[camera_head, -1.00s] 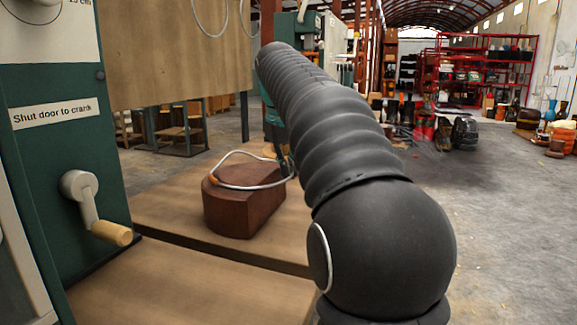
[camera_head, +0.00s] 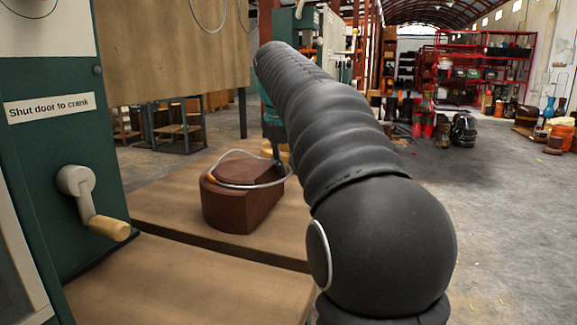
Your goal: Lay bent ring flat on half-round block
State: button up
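The half-round block (camera_head: 240,210) is dark reddish brown and stands on a wooden bench top. The bent ring (camera_head: 252,186), a thin pale grey loop with an orange piece at its left end, lies low over the block's top.
A green cabinet (camera_head: 45,150) with a crank handle (camera_head: 95,208) stands at the left. A wooden board (camera_head: 170,50) with hanging wire loops is behind the bench (camera_head: 190,280). A gap splits the bench top in front of the block. Bare bench lies left of the block.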

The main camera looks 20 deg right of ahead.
jog(key=shift+o, duration=1.2)
jog(key=shift+w, duration=0.1)
jog(key=shift+a, duration=0.1)
jog(key=v, duration=1.2)
jog(key=shift+d, duration=0.3)
jog(key=shift+s, duration=0.25)
